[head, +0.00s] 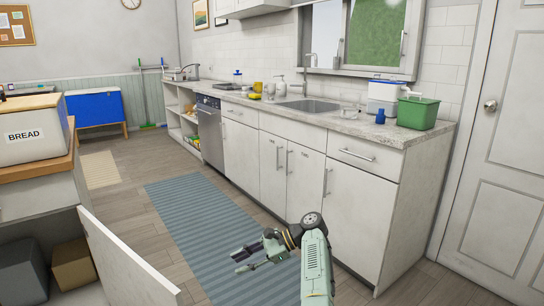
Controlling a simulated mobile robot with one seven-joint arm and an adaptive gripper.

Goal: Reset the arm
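My gripper (246,262) is in the lower middle of the head view, at the end of my pale green arm. It points to the left, over the blue striped rug (205,225) and in front of the white lower cabinets (350,215). Its two dark fingers are spread apart with a gap between them. I see nothing between the fingers.
A cabinet door (125,265) stands open at the lower left, below the counter with the bread box (30,130). The counter (365,125) on the right holds a sink (308,105), a green bin (418,113) and a blue cup (380,117). The rug is clear.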

